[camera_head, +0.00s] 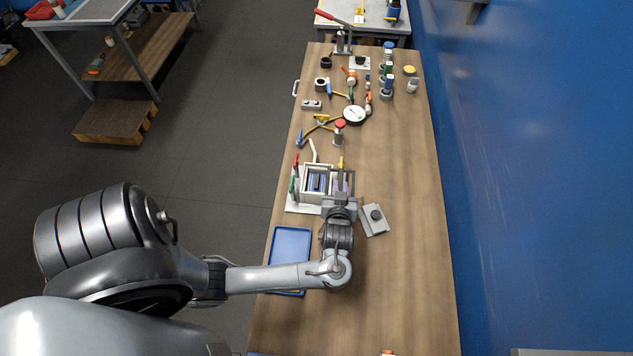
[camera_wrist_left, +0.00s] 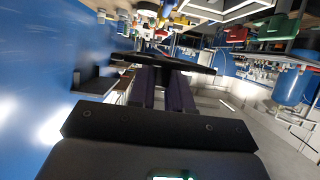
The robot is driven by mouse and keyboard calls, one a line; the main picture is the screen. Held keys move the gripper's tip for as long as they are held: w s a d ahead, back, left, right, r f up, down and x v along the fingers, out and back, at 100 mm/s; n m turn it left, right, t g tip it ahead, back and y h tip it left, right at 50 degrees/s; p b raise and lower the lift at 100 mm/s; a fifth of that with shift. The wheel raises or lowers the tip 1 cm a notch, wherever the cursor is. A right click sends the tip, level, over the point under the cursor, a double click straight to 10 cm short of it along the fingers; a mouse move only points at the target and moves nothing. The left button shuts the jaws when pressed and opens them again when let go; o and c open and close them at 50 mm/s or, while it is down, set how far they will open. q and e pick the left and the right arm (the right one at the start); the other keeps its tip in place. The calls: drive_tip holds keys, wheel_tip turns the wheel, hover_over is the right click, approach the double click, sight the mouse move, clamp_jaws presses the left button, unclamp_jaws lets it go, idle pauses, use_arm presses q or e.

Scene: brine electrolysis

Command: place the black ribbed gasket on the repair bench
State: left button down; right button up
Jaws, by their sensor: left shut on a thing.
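My left gripper (camera_head: 343,188) is beside the right side of a white open cell box (camera_head: 305,198) on the long wooden bench (camera_head: 395,285). In the left wrist view its two purple-dark fingers (camera_wrist_left: 163,82) are shut on a thin black piece (camera_wrist_left: 190,67), seen nearly edge-on. It looks like the black ribbed gasket, but its ribs cannot be made out. In the head view the gripper and box largely hide it, and I cannot tell whether it touches the bench. My right gripper is not in view.
A blue tray (camera_head: 291,247) lies left of my left forearm. A grey plate with a dark knob (camera_head: 374,217) lies right of the gripper. Tools, a round gauge (camera_head: 355,114) and bottles (camera_head: 387,85) crowd the far end. The bench's right side and near part are mostly clear.

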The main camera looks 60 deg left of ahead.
use_arm(q)
drive_tip(key=a+f, duration=0.2)
drive_tip(key=a, duration=0.1)
drive_tip(key=s+a+f, duration=0.1)
drive_tip(key=a+f, duration=0.1)
drive_tip(key=a, duration=0.2)
drive_tip(key=s+a+f, duration=0.1)
drive_tip(key=a+f, duration=0.1)
drive_tip(key=a, duration=0.1)
drive_tip(key=shift+s+a+f+p, duration=0.1)
drive_tip(key=shift+s+a+p, duration=0.05)
drive_tip(key=shift+s+p, duration=0.15)
drive_tip(key=shift+f, duration=1.85)
drive_tip(key=shift+f, duration=0.1)
drive_tip(key=shift+f, duration=0.15)
drive_tip(key=c, duration=1.1)
unclamp_jaws()
drive_tip(key=shift+o, duration=0.2)
drive_tip(key=shift+w, duration=0.1)
